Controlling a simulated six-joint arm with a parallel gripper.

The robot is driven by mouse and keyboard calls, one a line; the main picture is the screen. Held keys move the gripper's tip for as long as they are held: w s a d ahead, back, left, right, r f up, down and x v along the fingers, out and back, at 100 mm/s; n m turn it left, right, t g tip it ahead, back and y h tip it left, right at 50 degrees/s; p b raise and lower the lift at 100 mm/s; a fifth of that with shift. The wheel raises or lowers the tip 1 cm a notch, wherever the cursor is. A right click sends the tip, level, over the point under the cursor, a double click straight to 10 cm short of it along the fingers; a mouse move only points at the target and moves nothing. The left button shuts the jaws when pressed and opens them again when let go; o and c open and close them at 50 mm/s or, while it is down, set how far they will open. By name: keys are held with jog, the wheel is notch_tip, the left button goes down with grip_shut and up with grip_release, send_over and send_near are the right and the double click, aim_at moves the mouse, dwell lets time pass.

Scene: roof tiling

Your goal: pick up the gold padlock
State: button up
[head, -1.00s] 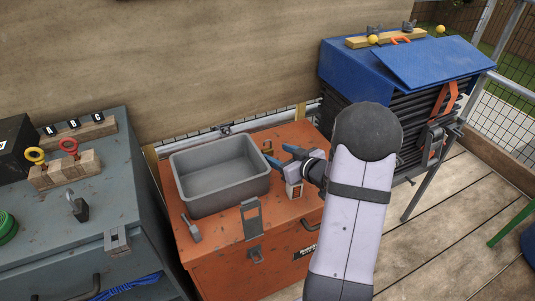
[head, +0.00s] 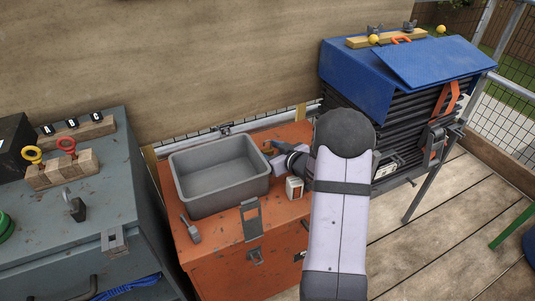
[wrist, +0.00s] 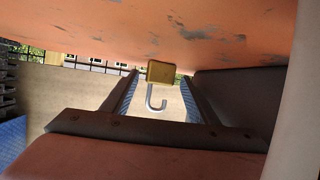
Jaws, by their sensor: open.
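The gold padlock (wrist: 161,72) lies on the orange chest top. In the wrist view its brass body and grey open-ended shackle (wrist: 156,100) show between my two fingers. In the head view the padlock (head: 267,147) is a small gold patch right of the grey bin, partly hidden by my gripper. My gripper (head: 275,154) is open and low over the chest, close to the padlock. In the wrist view a finger of my gripper (wrist: 160,84) stands on each side of the padlock, with gaps showing; I cannot tell whether the tips reach past its body.
A grey bin (head: 178,165) stands on the orange chest (head: 225,222), left of my gripper. A grey padlock (head: 190,229) lies at its front left. A small white-and-red box (head: 294,187) stands below my gripper. A dark padlock (head: 76,208) stands on the grey cabinet (head: 100,240).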

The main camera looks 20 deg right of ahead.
jog(key=shift+c, duration=0.4)
jog(key=c, duration=1.1)
jog(key=shift+c, duration=0.2)
jog(key=shift+r, duration=0.15)
notch_tip(320, 180, up, 10)
jog(key=p, duration=0.3)
